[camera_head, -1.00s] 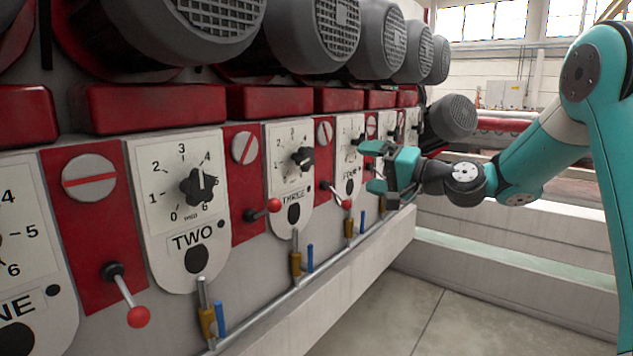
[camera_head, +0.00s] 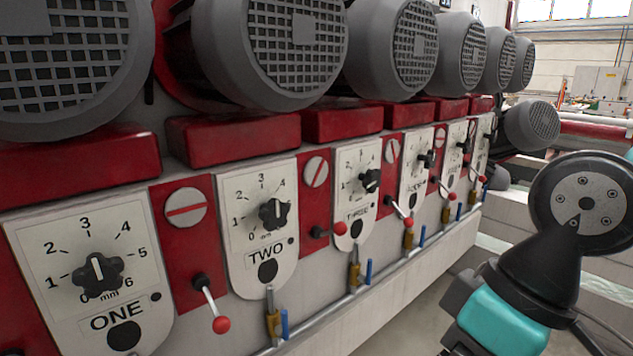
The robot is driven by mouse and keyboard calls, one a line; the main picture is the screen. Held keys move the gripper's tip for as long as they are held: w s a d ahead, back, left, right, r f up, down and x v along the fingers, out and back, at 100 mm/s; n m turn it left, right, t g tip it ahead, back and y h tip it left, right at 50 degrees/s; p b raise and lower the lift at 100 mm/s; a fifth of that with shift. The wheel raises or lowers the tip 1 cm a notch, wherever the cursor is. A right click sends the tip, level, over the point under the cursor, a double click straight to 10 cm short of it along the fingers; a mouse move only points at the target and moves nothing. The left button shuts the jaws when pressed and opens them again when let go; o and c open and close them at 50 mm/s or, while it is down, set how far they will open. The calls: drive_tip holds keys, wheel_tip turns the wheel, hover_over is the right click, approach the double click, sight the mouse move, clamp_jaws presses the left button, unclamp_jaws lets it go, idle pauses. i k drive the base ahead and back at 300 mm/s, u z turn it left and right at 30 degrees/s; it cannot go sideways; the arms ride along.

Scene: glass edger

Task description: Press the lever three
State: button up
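The plate THREE (camera_head: 357,196) has a black dial and stands in the row on the machine front, right of the plate TWO (camera_head: 258,230). A red-knobbed lever (camera_head: 335,229) sits on the red panel between TWO and THREE and points right. Another red-knobbed lever (camera_head: 402,213) sits just right of THREE and slants down. I cannot tell from the labels which one is lever three. My gripper (camera_head: 500,322) is at the lower right, close to the camera and apart from the levers. Its fingertips are not clearly visible, so its opening cannot be told.
The plate ONE (camera_head: 92,275) and a lever hanging down (camera_head: 213,308) are at the left. Large grey motors (camera_head: 270,50) overhang the panel. Blue and brass fittings (camera_head: 275,322) stand along a rail below the plates. A pale ledge (camera_head: 420,265) runs beneath; floor shows beside it.

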sight(340, 228)
drive_tip(key=k, duration=0.5)
drive_tip(key=u, duration=0.7)
drive_tip(key=i, duration=0.8)
drive_tip(key=z, duration=0.7)
